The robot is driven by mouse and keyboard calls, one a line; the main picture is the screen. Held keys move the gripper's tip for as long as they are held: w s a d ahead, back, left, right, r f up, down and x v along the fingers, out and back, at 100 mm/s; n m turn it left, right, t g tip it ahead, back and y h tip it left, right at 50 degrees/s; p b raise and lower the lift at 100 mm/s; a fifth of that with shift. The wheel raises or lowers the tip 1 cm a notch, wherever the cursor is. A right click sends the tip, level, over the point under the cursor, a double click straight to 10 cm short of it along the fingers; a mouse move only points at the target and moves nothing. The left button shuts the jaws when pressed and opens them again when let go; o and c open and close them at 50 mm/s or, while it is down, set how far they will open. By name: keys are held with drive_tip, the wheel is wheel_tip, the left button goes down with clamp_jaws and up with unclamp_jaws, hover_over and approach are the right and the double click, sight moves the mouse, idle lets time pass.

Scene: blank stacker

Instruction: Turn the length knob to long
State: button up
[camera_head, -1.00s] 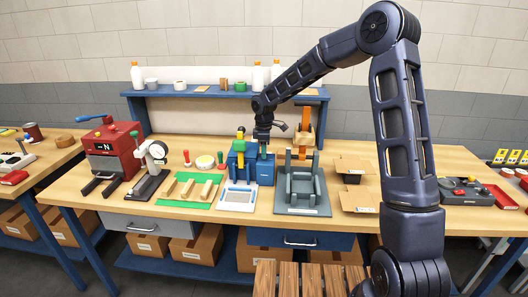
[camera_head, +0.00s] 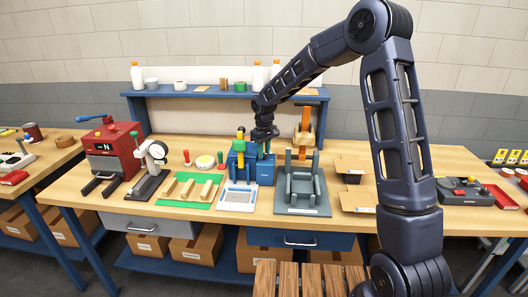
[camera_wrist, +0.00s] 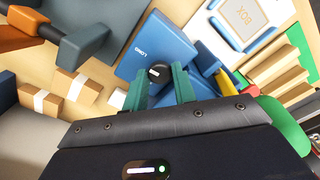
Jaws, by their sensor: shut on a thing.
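The length knob (camera_wrist: 157,71) is a small black knob with a white mark, on top of a blue box (camera_wrist: 150,45) in the wrist view. White lettering reading "LONG" is on the box beside it. My gripper (camera_wrist: 163,82) has its green fingers on either side of the knob and is shut on it. In the head view my gripper (camera_head: 264,149) points down at the top of the blue box (camera_head: 265,173) in the middle of the bench. The knob itself is hidden there by the gripper.
A grey fixture (camera_head: 303,188) stands just right of the blue box. A green mat (camera_head: 190,204) with wooden pieces lies to the left, beyond a white-topped tray (camera_head: 238,198). Cardboard pieces (camera_head: 354,165) lie further right. A blue shelf (camera_head: 180,92) runs behind.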

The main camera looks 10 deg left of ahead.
drive_tip(key=shift+m, duration=0.3)
drive_tip(key=o, duration=0.7)
wheel_tip(320, 180, up, 11)
drive_tip(key=shift+f, duration=0.1)
idle(0.3)
